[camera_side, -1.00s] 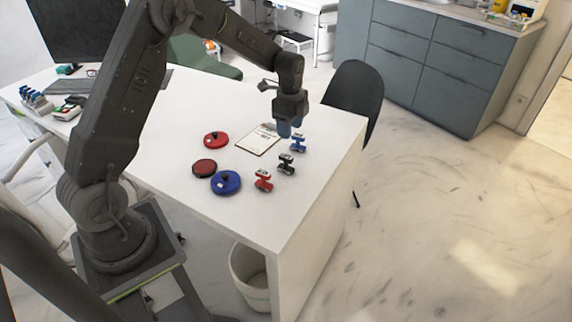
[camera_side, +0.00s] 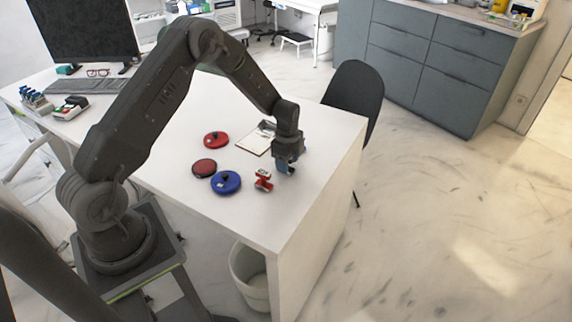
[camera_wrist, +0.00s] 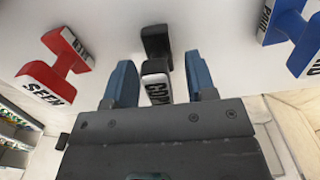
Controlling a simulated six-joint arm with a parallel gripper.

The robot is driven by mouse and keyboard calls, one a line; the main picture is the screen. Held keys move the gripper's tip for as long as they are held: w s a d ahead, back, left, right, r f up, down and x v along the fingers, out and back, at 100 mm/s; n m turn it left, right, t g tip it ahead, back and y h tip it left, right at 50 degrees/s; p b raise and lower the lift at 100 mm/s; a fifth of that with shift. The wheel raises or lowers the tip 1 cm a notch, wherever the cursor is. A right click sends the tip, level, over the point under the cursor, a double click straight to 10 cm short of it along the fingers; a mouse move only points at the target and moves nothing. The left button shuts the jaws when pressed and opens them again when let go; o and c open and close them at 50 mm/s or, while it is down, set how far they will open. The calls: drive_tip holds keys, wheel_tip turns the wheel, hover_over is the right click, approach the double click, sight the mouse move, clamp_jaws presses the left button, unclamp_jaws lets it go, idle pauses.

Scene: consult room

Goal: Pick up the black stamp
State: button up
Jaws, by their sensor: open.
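The black stamp (camera_wrist: 156,45) shows in the wrist view, with a white label on its near end. It stands on the white desk between the two blue fingers of my gripper (camera_wrist: 160,82), which are open with a gap on each side of it. In the side view my gripper (camera_side: 284,168) is low over the desk near its right edge and hides the black stamp. A red stamp (camera_side: 264,181) stands close by; it also shows at left in the wrist view (camera_wrist: 55,72). A blue stamp (camera_wrist: 292,30) is at right in the wrist view.
Left of my gripper on the desk (camera_side: 215,226) lie a blue round pad (camera_side: 226,184), a dark red-rimmed pad (camera_side: 204,169) and a red round pad (camera_side: 216,140). A clipboard (camera_side: 254,141) lies behind. The desk's front corner is clear.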

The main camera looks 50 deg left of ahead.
drive_tip(key=shift+f, duration=0.3)
drive_tip(key=shift+c, duration=0.3)
drive_tip(key=c, duration=0.8)
drive_tip(key=shift+r, duration=0.1)
drive_tip(key=shift+c, duration=0.2)
wheel_tip(320, 180, up, 4)
drive_tip(key=s+a+r, duration=0.7)
drive_tip(key=a, duration=0.1)
drive_tip(key=shift+s+a, duration=0.35)
drive_tip(key=shift+s, duration=0.05)
